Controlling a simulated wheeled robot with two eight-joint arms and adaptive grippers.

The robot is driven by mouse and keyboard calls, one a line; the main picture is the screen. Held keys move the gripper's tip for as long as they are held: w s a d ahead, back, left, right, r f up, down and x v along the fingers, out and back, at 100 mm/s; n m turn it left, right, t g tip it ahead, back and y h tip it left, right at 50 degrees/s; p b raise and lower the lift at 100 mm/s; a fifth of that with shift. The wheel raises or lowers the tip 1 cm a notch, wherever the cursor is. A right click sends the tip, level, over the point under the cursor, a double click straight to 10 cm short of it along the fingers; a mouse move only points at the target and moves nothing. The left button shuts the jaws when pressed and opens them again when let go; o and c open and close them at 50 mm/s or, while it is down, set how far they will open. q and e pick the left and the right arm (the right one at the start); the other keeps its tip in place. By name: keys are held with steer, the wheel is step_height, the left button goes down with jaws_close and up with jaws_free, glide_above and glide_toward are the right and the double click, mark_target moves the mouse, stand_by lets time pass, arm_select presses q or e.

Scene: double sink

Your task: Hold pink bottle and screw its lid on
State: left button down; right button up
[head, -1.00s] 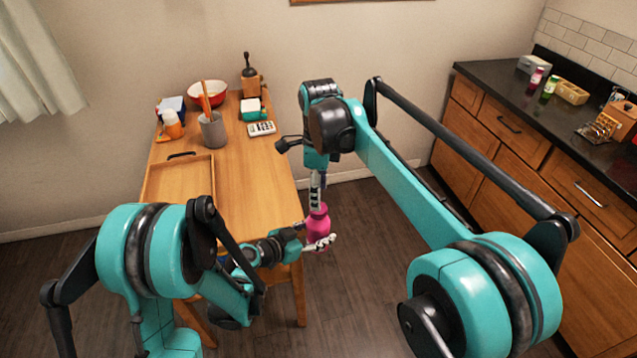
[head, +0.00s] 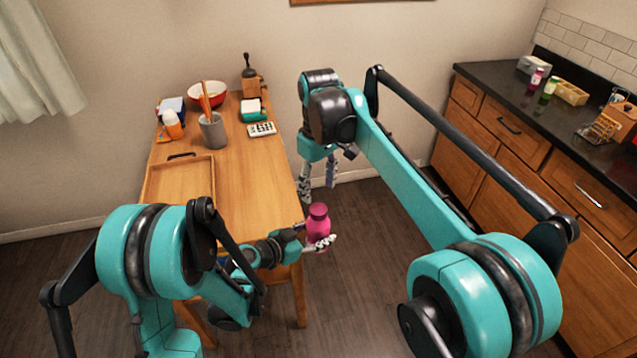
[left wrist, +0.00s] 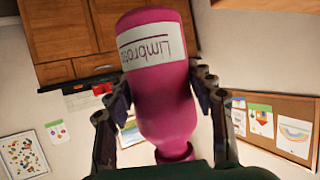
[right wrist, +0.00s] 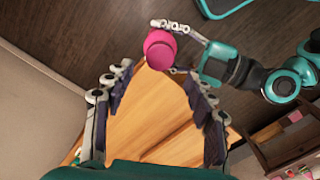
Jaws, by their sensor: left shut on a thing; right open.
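The pink bottle (head: 318,228) is upright beyond the near right corner of the table, with its pink lid (head: 318,209) on top. My left gripper (head: 311,234) is shut on the bottle's body from the side. In the left wrist view the bottle (left wrist: 160,85) shows upside down, between the fingers, with a white lettered label. My right gripper (head: 318,181) is open and empty above the bottle. In the right wrist view the lid's round top (right wrist: 159,48) shows beyond the spread fingers. Whether the lid is fully tight cannot be told.
The wooden table (head: 240,190) holds a tray (head: 172,200), a grey utensil cup (head: 213,131), a red bowl (head: 207,93) and an orange-and-white bottle (head: 172,124). A dark counter (head: 500,87) stands at right. Open floor lies between them.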

mark_target(318, 209)
steer(key=n, duration=0.4)
steer(key=shift+r, duration=0.15)
steer(key=n, duration=0.3)
steer(key=shift+r+n, duration=0.15)
steer(key=shift+n, duration=0.25)
steer(key=shift+f, duration=4.05)
steer(key=shift+c, duration=0.3)
